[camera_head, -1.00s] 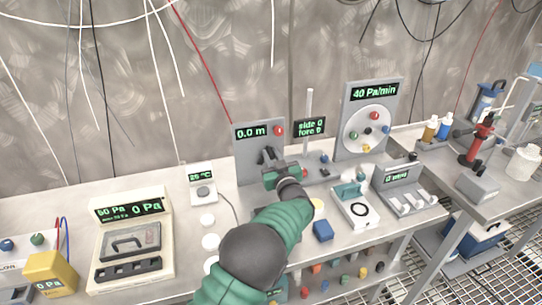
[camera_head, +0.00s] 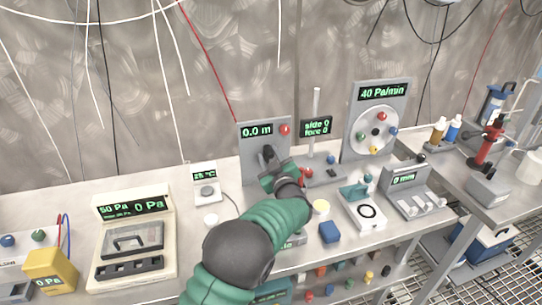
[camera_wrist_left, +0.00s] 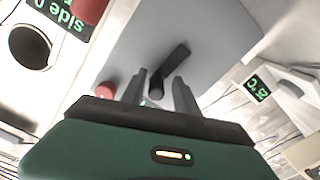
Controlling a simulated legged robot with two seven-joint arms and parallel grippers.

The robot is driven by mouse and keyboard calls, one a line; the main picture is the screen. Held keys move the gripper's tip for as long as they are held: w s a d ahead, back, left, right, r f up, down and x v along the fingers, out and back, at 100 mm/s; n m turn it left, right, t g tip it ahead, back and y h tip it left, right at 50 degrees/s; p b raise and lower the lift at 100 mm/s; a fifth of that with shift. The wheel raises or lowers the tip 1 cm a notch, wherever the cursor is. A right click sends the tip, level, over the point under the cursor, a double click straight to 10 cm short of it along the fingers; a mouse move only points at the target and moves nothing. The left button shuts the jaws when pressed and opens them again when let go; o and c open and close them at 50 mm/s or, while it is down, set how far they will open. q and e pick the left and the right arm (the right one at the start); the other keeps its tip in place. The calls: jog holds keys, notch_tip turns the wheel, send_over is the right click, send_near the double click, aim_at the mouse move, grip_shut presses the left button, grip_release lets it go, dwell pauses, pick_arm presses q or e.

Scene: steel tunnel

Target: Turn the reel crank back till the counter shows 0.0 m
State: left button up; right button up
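The reel unit is a grey upright panel (camera_head: 249,149) on the bench in the head view. Its counter (camera_head: 257,131) reads 0.0 m in green. The black crank (camera_head: 268,153) sits on the panel's face, partly hidden by my left gripper (camera_head: 270,168). In the left wrist view, the crank's arm and knob (camera_wrist_left: 156,80) show against the grey panel. There my left gripper (camera_wrist_left: 163,90) has its two fingers apart, with the knob seen between and just beyond their tips. I cannot tell whether they touch it. My right gripper is not in view.
A red button (camera_head: 285,129) is beside the counter. A side/fore display (camera_head: 317,127) and a 40 Pa/min panel (camera_head: 382,93) stand to the right. A small °C unit (camera_head: 206,185) stands left. A blue block (camera_head: 330,232) lies near the front edge.

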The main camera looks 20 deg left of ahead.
pick_arm(q)
jog(key=shift+o, duration=0.2)
jog(key=shift+r, duration=0.1)
jog(key=shift+r, duration=0.1)
jog(key=shift+s+d, duration=0.1)
jog(key=shift+s, duration=0.05)
jog(key=p+v, duration=0.1)
jog(key=v, duration=1.5)
jog(key=shift+s+d, duration=0.2)
